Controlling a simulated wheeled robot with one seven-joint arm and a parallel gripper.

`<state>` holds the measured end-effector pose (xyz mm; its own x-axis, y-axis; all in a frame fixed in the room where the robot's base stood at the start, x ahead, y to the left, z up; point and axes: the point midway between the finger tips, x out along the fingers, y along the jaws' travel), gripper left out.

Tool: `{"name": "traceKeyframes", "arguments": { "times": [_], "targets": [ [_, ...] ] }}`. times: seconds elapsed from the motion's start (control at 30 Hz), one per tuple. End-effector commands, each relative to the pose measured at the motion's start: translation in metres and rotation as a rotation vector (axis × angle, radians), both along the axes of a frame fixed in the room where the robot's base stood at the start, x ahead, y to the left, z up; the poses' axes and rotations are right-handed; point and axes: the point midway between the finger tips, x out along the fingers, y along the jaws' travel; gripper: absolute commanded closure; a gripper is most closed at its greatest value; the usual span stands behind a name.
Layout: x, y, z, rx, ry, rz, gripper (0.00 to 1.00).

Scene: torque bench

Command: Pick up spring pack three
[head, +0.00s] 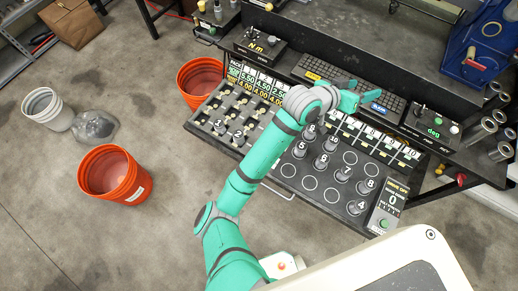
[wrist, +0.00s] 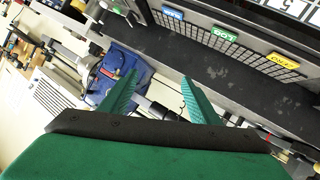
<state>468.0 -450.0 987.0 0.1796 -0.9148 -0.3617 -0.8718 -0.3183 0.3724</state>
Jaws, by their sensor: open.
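In the head view my arm crosses the bench. My gripper (head: 358,93) is over the back of the bench, near a blue label. In the wrist view its two green fingers (wrist: 158,82) are spread apart with nothing between them. Numbered grey spring packs stand on the bench. Pack one (head: 219,127) and pack two (head: 237,138) are in the left tray. I cannot make out a pack marked three; the part of the board beside pack two is hidden behind my arm. The wrist view shows no spring packs.
Packs five (head: 300,149), six (head: 321,161), seven (head: 343,174), eight (head: 365,186) and four (head: 357,207) stand on the right board, among empty rings. Orange buckets (head: 116,173) stand on the floor to the left.

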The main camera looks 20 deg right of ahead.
Motion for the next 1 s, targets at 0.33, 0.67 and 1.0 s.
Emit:
{"name": "traceKeyframes", "arguments": {
  "times": [0.33,0.67,1.0],
  "targets": [
    [0.008,0.08,-0.096,0.515,0.015,-0.138,0.44],
    [0.034,0.229,-0.157,1.009,0.097,-0.144,0.44],
    [0.043,0.298,-0.173,1.195,0.152,-0.121,0.44]
  ]
}}
